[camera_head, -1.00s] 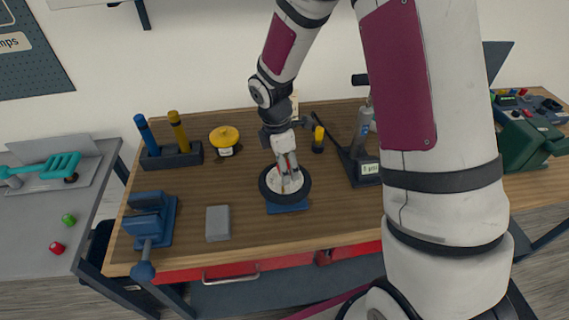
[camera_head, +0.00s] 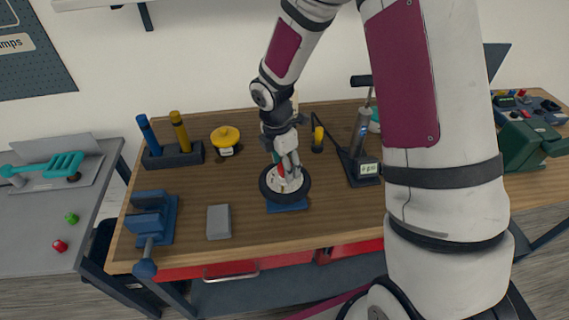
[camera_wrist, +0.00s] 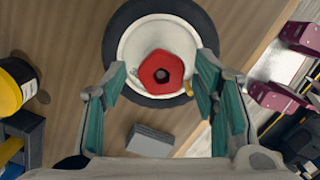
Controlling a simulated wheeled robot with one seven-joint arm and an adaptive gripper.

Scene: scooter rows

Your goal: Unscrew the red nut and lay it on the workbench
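The red nut (camera_wrist: 162,74) is a chunky, several-sided piece with a dark hole, seen over the middle of the white hub (camera_wrist: 132,46) in the wrist view. A bit of red (camera_head: 281,171) shows between my fingers in the head view. The black-tyred wheel (camera_head: 303,184) lies flat on a blue stand (camera_head: 287,207) on the wooden workbench (camera_head: 262,231). My gripper (camera_wrist: 160,66) is open above the wheel, one finger on each side of the nut with clear gaps. I cannot tell how far the nut is threaded on.
A grey block (camera_head: 219,222) and a blue vise (camera_head: 150,222) stand left of the wheel. A yellow-topped pot (camera_head: 225,136), a tool holder (camera_head: 172,156) and a pump (camera_head: 361,145) stand around it. Small red (camera_head: 60,246) and green (camera_head: 71,218) pieces lie on the grey side bench. Bare wood lies in front.

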